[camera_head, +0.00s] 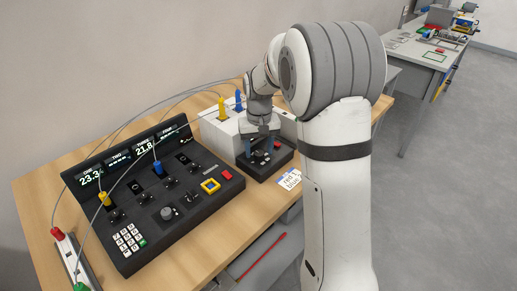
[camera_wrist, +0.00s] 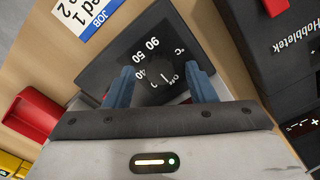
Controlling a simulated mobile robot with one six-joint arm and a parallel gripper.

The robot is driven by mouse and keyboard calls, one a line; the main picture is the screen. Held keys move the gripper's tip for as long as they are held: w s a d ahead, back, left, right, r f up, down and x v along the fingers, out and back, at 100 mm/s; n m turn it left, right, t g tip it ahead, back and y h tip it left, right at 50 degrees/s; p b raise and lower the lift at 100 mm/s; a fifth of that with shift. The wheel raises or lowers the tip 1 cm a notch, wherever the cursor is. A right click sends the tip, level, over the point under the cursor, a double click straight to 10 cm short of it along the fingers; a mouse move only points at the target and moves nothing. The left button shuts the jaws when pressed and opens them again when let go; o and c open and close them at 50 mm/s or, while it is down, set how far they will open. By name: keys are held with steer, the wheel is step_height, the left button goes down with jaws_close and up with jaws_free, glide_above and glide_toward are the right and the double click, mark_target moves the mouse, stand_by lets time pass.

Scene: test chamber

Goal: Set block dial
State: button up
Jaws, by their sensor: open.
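The block unit is a white box (camera_head: 222,130) with a dark front panel (camera_head: 278,163), at the back right of the bench. In the wrist view the panel (camera_wrist: 118,50) carries a dial scale with 40, 50, 90 and °C. The dial knob (camera_wrist: 160,80) is dark and partly hidden between my fingers; where it points I cannot tell. My gripper (camera_head: 261,146) is over this panel, pointing down. In the wrist view its two blue fingers (camera_wrist: 165,82) are open, one on each side of the dial. Whether they touch the knob is unclear.
A black console (camera_head: 190,206) with displays, knobs and a keypad (camera_head: 130,237) stands left of the block unit. A blue plug (camera_head: 239,99) and a yellow plug (camera_head: 222,107) stand in the white box. A job card (camera_head: 290,180) lies in front. Cables arch behind.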

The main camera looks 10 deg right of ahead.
steer(key=shift+f, duration=0.3)
steer(key=c, duration=1)
steer(key=shift+o, duration=0.2)
steer(key=m, duration=0.5)
steer(key=shift+m, duration=2.4)
